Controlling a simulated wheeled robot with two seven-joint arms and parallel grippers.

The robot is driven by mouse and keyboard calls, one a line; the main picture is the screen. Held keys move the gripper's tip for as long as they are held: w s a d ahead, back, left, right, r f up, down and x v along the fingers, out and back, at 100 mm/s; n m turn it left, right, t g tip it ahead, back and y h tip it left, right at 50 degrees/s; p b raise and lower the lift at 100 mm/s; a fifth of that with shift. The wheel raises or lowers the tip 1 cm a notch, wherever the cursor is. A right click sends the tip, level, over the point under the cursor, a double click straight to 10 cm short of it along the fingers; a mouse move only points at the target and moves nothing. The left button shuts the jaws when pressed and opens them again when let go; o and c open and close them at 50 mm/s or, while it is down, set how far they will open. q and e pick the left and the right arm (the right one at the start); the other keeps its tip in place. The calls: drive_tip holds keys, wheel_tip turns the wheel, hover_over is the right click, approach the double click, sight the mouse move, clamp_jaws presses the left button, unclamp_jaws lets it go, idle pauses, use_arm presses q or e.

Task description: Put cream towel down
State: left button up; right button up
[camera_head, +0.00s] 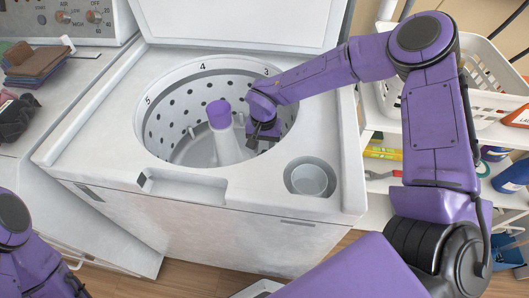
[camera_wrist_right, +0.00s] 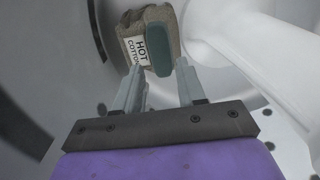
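My right gripper (camera_head: 262,138) reaches down into the open washer drum (camera_head: 165,108), to the right of the central agitator (camera_head: 224,135). In the right wrist view the two fingers of my right gripper (camera_wrist_right: 160,68) are spread apart. Just beyond the fingertips lies a beige folded cloth (camera_wrist_right: 131,22), which looks like the cream towel. It bears a white tag reading "HOT COTTON" and a teal patch or piece. I see no clear grip on it, and its contact with the drum is hard to tell. In the head view I cannot make the cloth out. My left gripper is out of view.
The raised lid (camera_head: 240,22) stands behind the drum. A cup-like dispenser (camera_head: 310,178) sits at the washer's front right. Folded brown and teal cloths (camera_head: 36,62) and a dark item (camera_head: 15,118) lie on the left machine. A white basket (camera_head: 490,85) stands on the right shelf.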

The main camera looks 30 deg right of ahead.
wheel_tip(320, 180, up, 9)
drive_tip(key=shift+p, duration=0.3)
idle(0.5)
